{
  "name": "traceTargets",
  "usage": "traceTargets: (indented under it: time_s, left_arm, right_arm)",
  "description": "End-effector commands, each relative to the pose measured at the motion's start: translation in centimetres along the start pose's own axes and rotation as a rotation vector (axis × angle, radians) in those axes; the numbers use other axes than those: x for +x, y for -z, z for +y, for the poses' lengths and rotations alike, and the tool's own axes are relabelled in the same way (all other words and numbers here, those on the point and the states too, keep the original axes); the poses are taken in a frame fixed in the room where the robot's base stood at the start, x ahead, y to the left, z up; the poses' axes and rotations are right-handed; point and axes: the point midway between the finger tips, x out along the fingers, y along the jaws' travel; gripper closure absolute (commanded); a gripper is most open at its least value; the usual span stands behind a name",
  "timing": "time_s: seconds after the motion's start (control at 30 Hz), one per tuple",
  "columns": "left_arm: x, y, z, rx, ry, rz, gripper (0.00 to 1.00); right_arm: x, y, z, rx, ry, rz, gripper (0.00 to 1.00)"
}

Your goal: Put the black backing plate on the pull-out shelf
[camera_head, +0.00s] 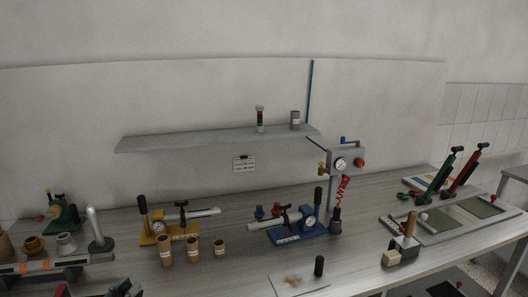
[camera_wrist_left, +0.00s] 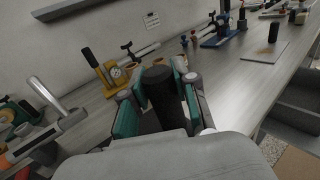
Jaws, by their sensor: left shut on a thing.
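My left gripper (camera_wrist_left: 160,82) has teal pads and is shut on a black round-topped thing (camera_wrist_left: 158,75), held above the table's front part. I cannot tell whether this is the black backing plate. My right gripper is not in view.
A yellow pump (camera_head: 165,232) and brown cups (camera_head: 192,248) stand behind the gripper. A blue pump (camera_head: 292,228) stands mid-table. A stained sheet (camera_head: 290,284) lies near the front with a black cylinder (camera_head: 319,265). A wall shelf (camera_head: 200,140) hangs behind.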

Motion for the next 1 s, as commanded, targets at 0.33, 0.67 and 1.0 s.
traceTargets:
  time_s: [0.33, 0.67, 1.0]
  left_arm:
    - [-1.2, -0.6, -1.7, 0.0, 0.017, -0.001, 1.0]
    - [-3.8, -0.6, -8.4, -0.001, 0.032, 0.0, 1.0]
    - [-8.4, -1.5, -15.8, -0.003, 0.003, 0.002, 1.0]
  right_arm:
    - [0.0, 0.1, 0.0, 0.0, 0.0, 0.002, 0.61]
    - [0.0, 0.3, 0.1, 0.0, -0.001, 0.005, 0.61]
    - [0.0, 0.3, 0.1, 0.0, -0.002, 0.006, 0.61]
